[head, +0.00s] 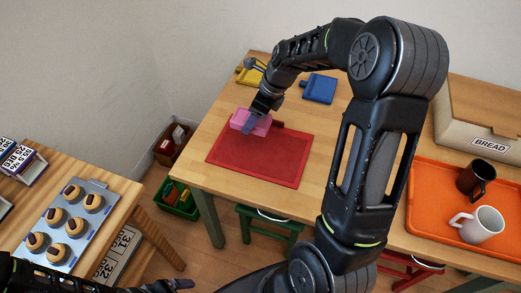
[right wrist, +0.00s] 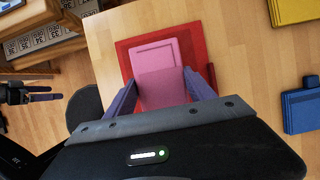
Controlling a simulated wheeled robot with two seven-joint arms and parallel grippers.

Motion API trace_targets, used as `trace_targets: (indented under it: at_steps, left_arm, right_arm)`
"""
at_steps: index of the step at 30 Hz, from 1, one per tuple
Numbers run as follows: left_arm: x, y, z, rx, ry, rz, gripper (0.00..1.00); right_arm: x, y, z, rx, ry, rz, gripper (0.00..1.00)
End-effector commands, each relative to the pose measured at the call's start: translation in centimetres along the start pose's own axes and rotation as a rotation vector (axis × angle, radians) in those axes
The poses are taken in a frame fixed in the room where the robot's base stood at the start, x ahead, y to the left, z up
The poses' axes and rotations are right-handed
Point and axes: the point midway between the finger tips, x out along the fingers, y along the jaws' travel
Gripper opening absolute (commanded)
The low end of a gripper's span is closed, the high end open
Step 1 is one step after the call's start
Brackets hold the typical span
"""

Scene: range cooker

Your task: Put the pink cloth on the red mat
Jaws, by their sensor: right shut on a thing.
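The pink cloth (head: 243,119) is a flat folded block at the far edge of the red mat (head: 262,162). In the right wrist view the cloth (right wrist: 160,72) lies over the mat (right wrist: 126,50). My right gripper (head: 256,122) is shut on the cloth, with one finger (right wrist: 163,100) on each side of it. I cannot tell whether the cloth touches the mat. My left gripper (right wrist: 45,94) is away from the table in the right wrist view, empty, its fingers apart; in the head view only part of it shows at the bottom edge.
A blue board (head: 320,88) and a yellow one (head: 248,75) lie behind the mat. At right are an orange tray (head: 430,195) with a dark mug (head: 476,178) and a white mug (head: 478,224), and a bread box (head: 483,122). Bare wood surrounds the mat's front and left.

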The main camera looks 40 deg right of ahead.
Motion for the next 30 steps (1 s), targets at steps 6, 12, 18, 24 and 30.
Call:
trace_targets:
  at_steps: [6, 12, 18, 24, 30]
  left_arm:
    - [0.0, 0.0, 0.0, 0.0, 0.0, 0.0, 0.91]
    - [0.0, 0.0, 0.0, 0.0, 0.0, 0.0, 0.91]
    - [0.0, 0.0, 0.0, 0.0, 0.0, 0.0, 0.91]
    - [0.0, 0.0, 0.0, 0.0, 0.0, 0.0, 0.91]
    - [0.0, 0.0, 0.0, 0.0, 0.0, 0.0, 0.91]
  right_arm:
    - [0.4, 0.1, -0.1, -0.003, 0.001, 0.003, 0.25]
    - [3.3, 0.1, -1.4, -0.002, 0.004, 0.007, 0.25]
    - [5.7, 0.1, -2.4, -0.004, 0.002, 0.004, 0.25]
    - [5.8, 0.1, -2.3, -0.006, 0.001, 0.003, 0.25]
    - [6.6, 0.1, -2.7, -0.005, 0.002, 0.005, 0.25]
